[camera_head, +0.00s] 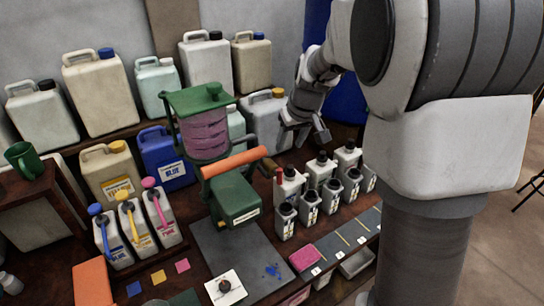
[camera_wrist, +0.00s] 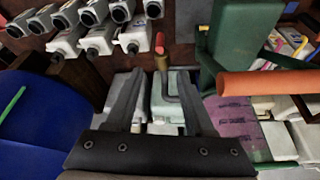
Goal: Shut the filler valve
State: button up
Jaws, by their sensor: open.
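A brass tap-like fitting (camera_head: 269,168) with a red tip, which I take for the filler valve, projects to the right of the green machine (camera_head: 235,198) in the head view. In the wrist view the brass fitting (camera_wrist: 161,62) and its red tip stand just beyond my fingers, near the middle. I cannot tell how its lever is set. My gripper (camera_head: 312,138) is above and to the right of it in the head view. In the wrist view my gripper (camera_wrist: 158,82) is open, with nothing clearly held between its fingers.
An orange handle (camera_head: 236,163) lies across the green machine, below a vat of purple liquid (camera_head: 204,134). Several white bottles with dark mouths (camera_head: 309,208) stand close right of the valve. Large jugs (camera_head: 207,62) line the back. A grey mat (camera_head: 235,258) lies in front.

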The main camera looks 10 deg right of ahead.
aim_at(281, 169)
jog(key=x, duration=1.6)
jog(key=shift+f+p, duration=0.3)
jog(key=shift+f, duration=0.05)
grip_shut()
